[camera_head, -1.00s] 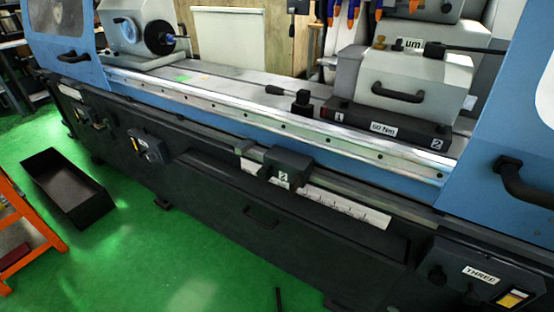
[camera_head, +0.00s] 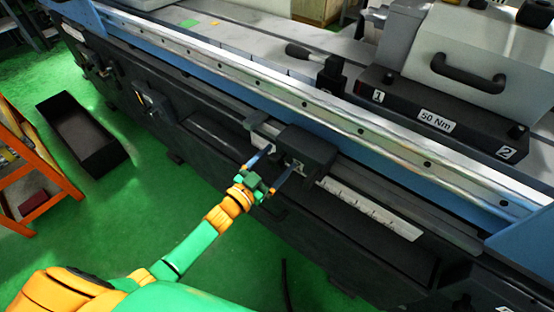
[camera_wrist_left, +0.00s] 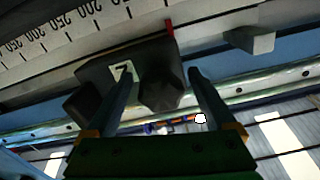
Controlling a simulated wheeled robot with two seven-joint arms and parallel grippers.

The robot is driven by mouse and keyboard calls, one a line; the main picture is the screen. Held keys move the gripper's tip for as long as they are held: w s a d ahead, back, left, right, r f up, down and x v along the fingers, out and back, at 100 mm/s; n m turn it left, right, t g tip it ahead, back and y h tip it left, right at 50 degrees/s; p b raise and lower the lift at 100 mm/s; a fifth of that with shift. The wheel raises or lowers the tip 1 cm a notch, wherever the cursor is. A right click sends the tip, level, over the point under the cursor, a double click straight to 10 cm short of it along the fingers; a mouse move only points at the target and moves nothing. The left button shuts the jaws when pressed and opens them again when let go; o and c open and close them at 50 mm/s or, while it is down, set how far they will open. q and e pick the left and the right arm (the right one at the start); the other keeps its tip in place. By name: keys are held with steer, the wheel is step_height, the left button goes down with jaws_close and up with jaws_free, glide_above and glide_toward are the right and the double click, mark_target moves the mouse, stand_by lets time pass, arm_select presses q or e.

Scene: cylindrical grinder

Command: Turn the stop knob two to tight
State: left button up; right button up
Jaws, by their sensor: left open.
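The dark stop block (camera_head: 306,148) sits on the rail along the machine's front. It also shows in the left wrist view, where its white label "2" (camera_wrist_left: 120,72) is partly covered by a finger. A dark faceted knob (camera_wrist_left: 160,92) on the block appears between my finger lines in that view. My left gripper (camera_head: 283,157) is open in front of the block, its fingers pointing at it. It also shows in the wrist view (camera_wrist_left: 158,72), with the fingers apart on either side of the knob. I cannot tell whether either finger touches it.
A white ruler (camera_head: 370,207) runs along the rail right of the block. A second dark faceted knob (camera_wrist_left: 82,103) is at the block's other side. A black bin (camera_head: 82,133) and an orange rack (camera_head: 32,165) stand on the green floor at left.

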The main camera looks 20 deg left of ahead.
arm_select(q)
steer(key=shift+w, duration=0.15)
steer(key=shift+s, duration=0.2)
steer(key=c, duration=1.4)
